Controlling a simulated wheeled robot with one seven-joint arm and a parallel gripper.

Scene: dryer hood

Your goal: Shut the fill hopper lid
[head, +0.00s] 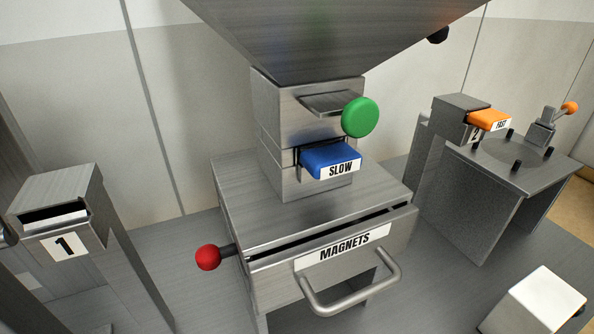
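The underside of a large grey metal hopper (335,35) fills the top middle of the head view. It narrows down onto a square metal neck (285,120). The hopper's upper rim is cut off by the top of the picture, and I see no lid. A black knob (437,35) shows beside the hopper's right side; what it belongs to is cut off or hidden. My gripper is not in this view.
A blue SLOW slide (330,160), green knob (360,117) and MAGNETS drawer (345,250) with a protruding handle lie below. A red knob (208,257) sticks out left. Post 1 (60,215) stands left; a table (515,165) and orange FAST slide (489,119) are right.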

